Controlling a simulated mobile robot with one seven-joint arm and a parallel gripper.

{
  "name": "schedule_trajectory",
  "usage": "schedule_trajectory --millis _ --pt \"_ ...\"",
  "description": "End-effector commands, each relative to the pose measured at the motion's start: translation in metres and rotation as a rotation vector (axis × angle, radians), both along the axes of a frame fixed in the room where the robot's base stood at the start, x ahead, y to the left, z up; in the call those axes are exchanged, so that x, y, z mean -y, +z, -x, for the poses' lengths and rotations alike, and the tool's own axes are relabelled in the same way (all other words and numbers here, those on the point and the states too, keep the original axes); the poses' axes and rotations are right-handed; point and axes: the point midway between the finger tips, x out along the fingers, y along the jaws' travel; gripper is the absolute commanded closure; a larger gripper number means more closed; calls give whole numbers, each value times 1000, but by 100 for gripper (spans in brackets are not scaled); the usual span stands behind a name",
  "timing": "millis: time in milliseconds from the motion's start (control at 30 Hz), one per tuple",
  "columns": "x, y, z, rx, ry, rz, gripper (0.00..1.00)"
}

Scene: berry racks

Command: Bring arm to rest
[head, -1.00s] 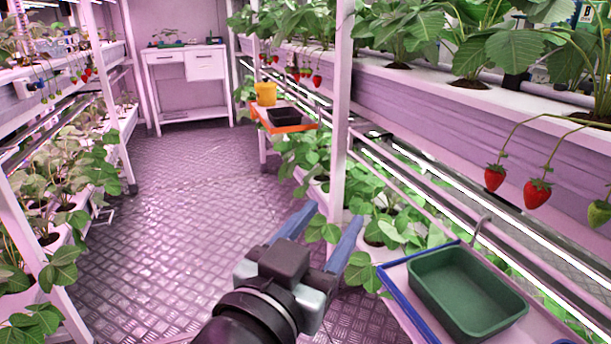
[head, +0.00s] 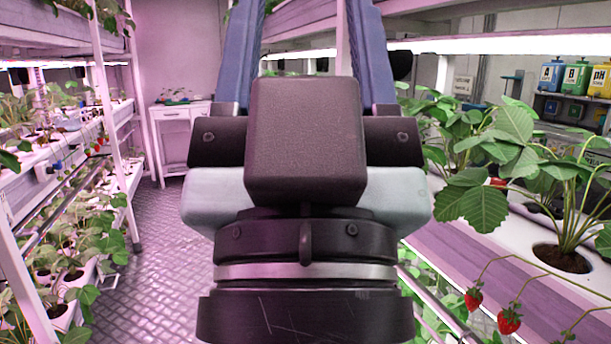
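My gripper (head: 305,40) fills the middle of the head view, raised close to the camera. Its two blue fingers point up and stand well apart at the top of the picture. No object shows between the visible parts of the fingers. The very tips run out of the top edge or are cut off. My wrist hides the middle of the aisle and part of the right rack.
On the right, a white planter (head: 475,225) bears strawberry plants, with red strawberries (head: 509,319) hanging over its edge. Another plant rack (head: 120,130) stands on the left. Free floor (head: 150,255) shows left of my wrist.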

Motion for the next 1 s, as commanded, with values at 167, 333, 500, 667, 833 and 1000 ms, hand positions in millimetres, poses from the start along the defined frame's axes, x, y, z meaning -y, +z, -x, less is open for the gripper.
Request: schedule_trajectory --millis 167,333,500,667,833,1000 --pt "0 73 0 -1 1 0 43" --pt "0 125 0 -1 1 0 43" --pt "-1 170 0 -2 1 0 43" --pt "-1 195 -1 -2 1 0 43" --pt "-1 200 0 -2 1 0 50" --pt "-1 199 0 -2 1 0 50"
